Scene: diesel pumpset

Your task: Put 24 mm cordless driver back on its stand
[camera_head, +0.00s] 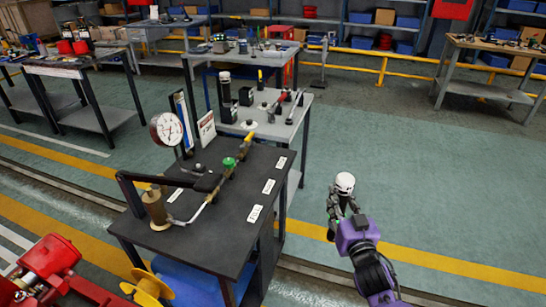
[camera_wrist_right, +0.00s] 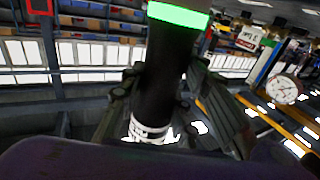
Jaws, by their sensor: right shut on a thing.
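My right gripper (camera_head: 340,212) is shut on the cordless driver (camera_head: 344,183), whose white round end shows above the fingers. It is held over open floor to the right of the dark bench. In the right wrist view the driver (camera_wrist_right: 163,75) is a black cylinder with a bright green band and a white lower ring, between the two fingers (camera_wrist_right: 165,108). On the grey table behind the dark bench stand a black holder with a white-topped tool (camera_head: 225,88) and a black block (camera_head: 246,97). I cannot tell which is the driver's stand. My left gripper is not in view.
The dark bench (camera_head: 222,240) carries a pressure gauge (camera_head: 167,130), a brass fitting, a pipe with a green valve and white labels. The grey table (camera_head: 280,135) holds several tools. A red machine (camera_head: 48,265) is at lower left.

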